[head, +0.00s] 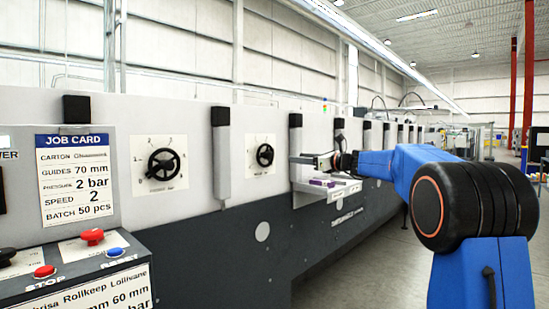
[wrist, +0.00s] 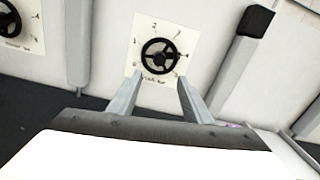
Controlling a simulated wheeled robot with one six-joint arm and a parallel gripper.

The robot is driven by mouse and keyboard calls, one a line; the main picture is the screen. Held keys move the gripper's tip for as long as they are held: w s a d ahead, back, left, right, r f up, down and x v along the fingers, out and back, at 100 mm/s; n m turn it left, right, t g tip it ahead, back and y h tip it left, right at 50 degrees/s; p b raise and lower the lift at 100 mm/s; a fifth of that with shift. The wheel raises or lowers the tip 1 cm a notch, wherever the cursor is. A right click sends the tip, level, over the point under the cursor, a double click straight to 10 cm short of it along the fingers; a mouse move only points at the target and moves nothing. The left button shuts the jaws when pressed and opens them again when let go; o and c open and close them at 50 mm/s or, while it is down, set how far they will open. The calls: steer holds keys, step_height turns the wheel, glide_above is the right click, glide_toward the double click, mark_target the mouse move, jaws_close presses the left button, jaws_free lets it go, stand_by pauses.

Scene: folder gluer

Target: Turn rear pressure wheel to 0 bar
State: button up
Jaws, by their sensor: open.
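Two black handwheels sit on white scale plates on the grey machine side. The nearer wheel (head: 163,164) is larger in the head view, and part of it shows at the wrist view's left edge (wrist: 8,18). The farther wheel (head: 265,155) is in the upper middle of the wrist view (wrist: 160,55). Its plate has numbers around it and a blurred label ending in "bar"; its setting is unclear. My gripper (head: 303,160) is open and empty. In the wrist view its fingertips (wrist: 160,78) point towards the farther wheel, one low on each side, apparently without touching.
Upright grey posts (head: 221,155) with black caps stand out between the plates. A small shelf (head: 330,188) with purple items is below my gripper. A job card (head: 77,180) reads pressure 2 bar. A button panel (head: 70,262) is at lower left.

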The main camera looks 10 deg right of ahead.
mark_target(272, 156)
steer(key=x, duration=1.5)
steer(key=shift+f, duration=0.1)
steer(key=c, duration=1.1)
